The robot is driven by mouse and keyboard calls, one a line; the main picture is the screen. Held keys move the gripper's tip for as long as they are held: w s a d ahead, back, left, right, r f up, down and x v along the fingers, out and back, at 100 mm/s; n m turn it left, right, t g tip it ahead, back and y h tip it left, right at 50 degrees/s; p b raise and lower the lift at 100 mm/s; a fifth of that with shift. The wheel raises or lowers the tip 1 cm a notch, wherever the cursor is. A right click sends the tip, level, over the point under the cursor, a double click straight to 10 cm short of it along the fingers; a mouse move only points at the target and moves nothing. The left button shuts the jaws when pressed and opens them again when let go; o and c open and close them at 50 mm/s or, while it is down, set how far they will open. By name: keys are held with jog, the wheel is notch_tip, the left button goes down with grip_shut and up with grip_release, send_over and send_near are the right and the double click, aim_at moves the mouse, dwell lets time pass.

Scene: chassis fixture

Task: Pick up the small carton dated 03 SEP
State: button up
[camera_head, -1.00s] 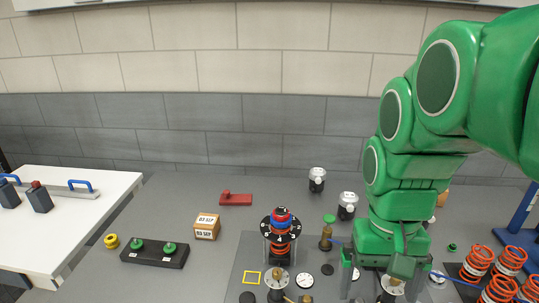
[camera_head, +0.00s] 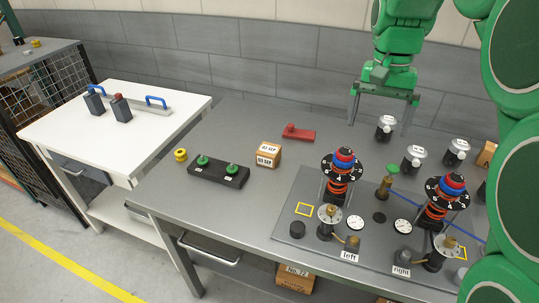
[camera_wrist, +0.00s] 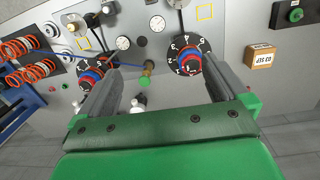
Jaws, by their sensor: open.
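The small carton (camera_head: 268,154) is a tan box with white labels reading 03 SEP on its top and front. It stands on the grey bench, between the black block with green knobs and the red piece. In the wrist view the carton (camera_wrist: 260,56) is at the right, outside the jaws. My gripper (camera_head: 381,125) is open and empty, above the back of the bench, to the right of the carton and apart from it. In the wrist view its two fingers (camera_wrist: 159,75) are spread wide.
The fixture plate (camera_head: 290,228) with numbered dials fills the right. A white table (camera_head: 150,125) adjoins at left.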

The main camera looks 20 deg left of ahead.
jog(key=w+a+f, duration=0.2)
jog(key=w+a, duration=0.9)
jog(key=a, duration=0.2)
send_over(269, 149)
notch_tip(269, 149, down, 7)
jog(key=shift+t, duration=0.4)
jog(key=f, duration=1.7)
jog(key=shift+s+a, duration=0.2)
jog(key=shift+a, duration=0.2)
jog(key=shift+w+d+f, duration=0.1)
jog(key=shift+d+f, duration=0.1)
jog(key=shift+f, duration=1.1)
jog(key=shift+d+f, duration=0.15)
jog(key=shift+f, duration=1.1)
jog(key=c, duration=1.2)
jog(key=shift+r, duration=0.1)
